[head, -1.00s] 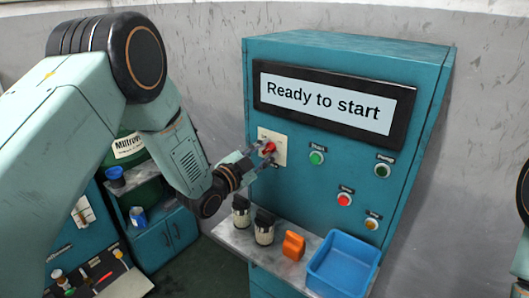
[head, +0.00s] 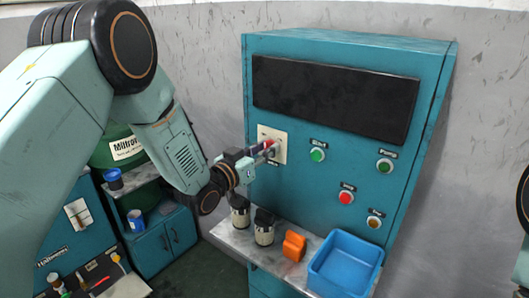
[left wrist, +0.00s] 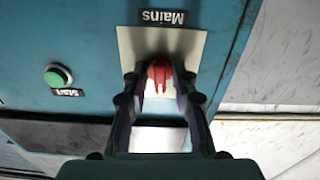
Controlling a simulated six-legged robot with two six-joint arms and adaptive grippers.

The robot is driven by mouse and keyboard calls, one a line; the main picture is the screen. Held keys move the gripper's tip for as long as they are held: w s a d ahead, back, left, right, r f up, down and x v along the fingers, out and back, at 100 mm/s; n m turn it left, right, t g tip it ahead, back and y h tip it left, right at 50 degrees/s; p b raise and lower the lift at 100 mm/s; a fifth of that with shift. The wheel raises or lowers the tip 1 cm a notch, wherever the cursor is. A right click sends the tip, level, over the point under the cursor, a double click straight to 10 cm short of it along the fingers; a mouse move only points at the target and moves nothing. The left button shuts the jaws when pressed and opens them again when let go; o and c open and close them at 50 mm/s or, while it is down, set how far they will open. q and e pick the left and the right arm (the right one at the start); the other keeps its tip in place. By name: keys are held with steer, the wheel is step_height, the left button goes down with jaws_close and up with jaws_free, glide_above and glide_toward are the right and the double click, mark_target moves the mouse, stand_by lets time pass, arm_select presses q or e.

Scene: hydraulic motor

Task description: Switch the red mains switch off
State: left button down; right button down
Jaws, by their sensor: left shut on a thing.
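The red mains switch (head: 268,143) sits on a cream plate (head: 281,148) on the front of the teal cabinet (head: 330,140). It also shows in the left wrist view (left wrist: 160,76), on its plate below the upside-down "Mains" label (left wrist: 161,17). My left gripper (head: 262,152) is shut on the red switch, with a finger on each side of it in the left wrist view (left wrist: 161,88). The fingers partly hide the switch in the head view. The cabinet's display (head: 335,98) is dark and blank. My right gripper is out of view.
Green and red buttons (head: 317,155) (head: 346,198) sit right of the switch. On the shelf below stand two dark-topped jars (head: 264,232), an orange block (head: 293,246) and a blue bin (head: 346,266). A green drum (head: 117,150) stands at the left.

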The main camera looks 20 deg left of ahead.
arm_select(q)
steer(key=shift+n+b, duration=0.4)
steer(key=shift+n, duration=3.8)
steer(key=c, duration=1.4)
jaws_free()
steer(key=shift+s+a+r, duration=0.1)
steer(key=shift+s, duration=0.05)
